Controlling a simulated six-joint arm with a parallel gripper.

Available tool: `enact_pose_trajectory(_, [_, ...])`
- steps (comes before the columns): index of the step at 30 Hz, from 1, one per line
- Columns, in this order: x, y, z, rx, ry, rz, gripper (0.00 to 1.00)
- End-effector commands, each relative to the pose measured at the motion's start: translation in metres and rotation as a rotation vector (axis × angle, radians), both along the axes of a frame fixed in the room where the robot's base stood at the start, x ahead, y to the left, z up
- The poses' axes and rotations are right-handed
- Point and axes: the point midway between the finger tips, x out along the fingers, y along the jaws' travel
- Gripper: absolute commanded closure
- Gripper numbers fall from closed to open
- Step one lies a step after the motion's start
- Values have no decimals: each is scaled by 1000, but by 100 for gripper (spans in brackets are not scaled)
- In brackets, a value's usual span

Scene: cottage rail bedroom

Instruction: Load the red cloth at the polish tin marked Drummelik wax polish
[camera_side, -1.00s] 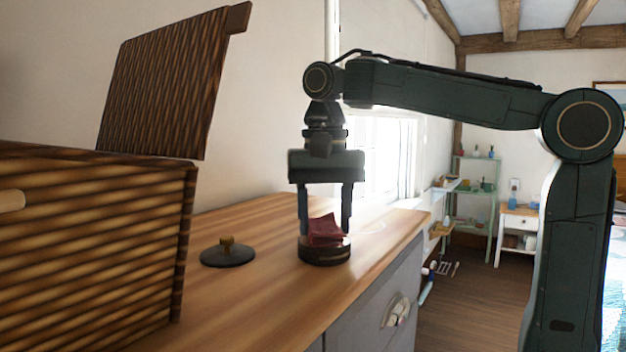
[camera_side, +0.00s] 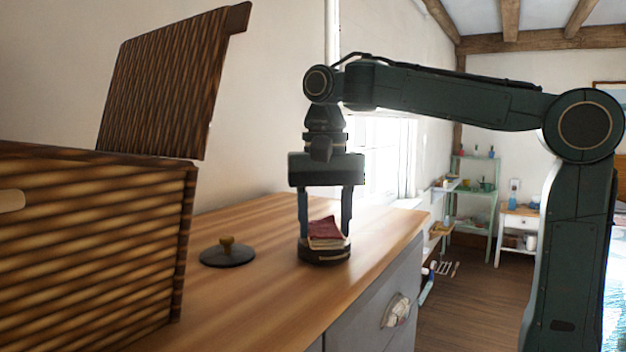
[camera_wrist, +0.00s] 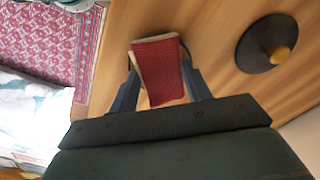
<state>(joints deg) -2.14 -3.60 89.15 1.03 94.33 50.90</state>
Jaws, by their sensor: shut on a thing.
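The red cloth (camera_side: 326,229) is a small folded pad with a pale layer under its red top. My gripper (camera_side: 325,232) points straight down and is shut on the cloth, one finger on either side; the wrist view also shows the cloth (camera_wrist: 158,68) between the fingers. The round, dark polish tin (camera_side: 324,254) stands on the chest top directly under the cloth. The cloth's lower edge meets the tin's top, and I cannot tell whether it presses on it. The tin's marking is not readable. Its dark lid with a brass-coloured knob (camera_side: 228,254) lies apart to the left.
A large wicker hamper (camera_side: 90,240) with its lid (camera_side: 165,85) raised stands at the left. The wooden chest top (camera_side: 270,290) is clear around the tin and lid. Its front edge drops to grey drawers (camera_side: 375,300). A wall is behind.

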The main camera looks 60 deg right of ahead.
Motion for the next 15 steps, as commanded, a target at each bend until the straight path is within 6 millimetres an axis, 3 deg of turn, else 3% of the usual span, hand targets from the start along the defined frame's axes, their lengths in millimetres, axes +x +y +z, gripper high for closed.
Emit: enact_pose_trajectory(15, [0, 0, 19, 0, 0, 0, 70])
